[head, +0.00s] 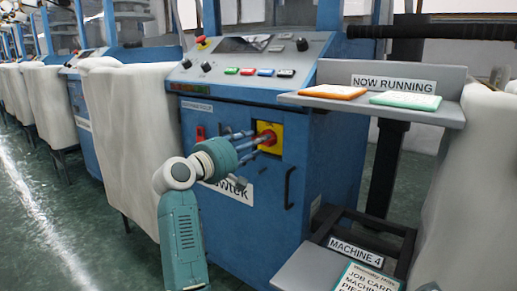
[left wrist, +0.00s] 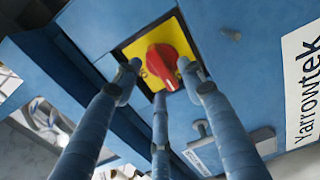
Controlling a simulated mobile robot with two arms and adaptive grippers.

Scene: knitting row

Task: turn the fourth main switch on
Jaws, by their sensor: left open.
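The main switch is a red rotary knob (head: 268,138) on a yellow plate (head: 275,129), set in the blue front of the machine beside the Machine 4 sign (head: 354,253). My left gripper (head: 255,139) is open in front of the switch. In the left wrist view, the red knob (left wrist: 162,66) lies between the spread fingertips of the left gripper (left wrist: 160,79), with the yellow plate (left wrist: 138,47) behind. Whether any finger touches the knob, I cannot tell. The markings around the knob are too small to read. My right gripper is not in view.
A sloped control panel (head: 247,73) with coloured buttons sits above the switch. A black handle (head: 289,188) is just below right. A shelf (head: 440,108) with an orange card (head: 333,91) and a green card (head: 405,101) juts out right. Pale fabric (head: 130,140) hangs left.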

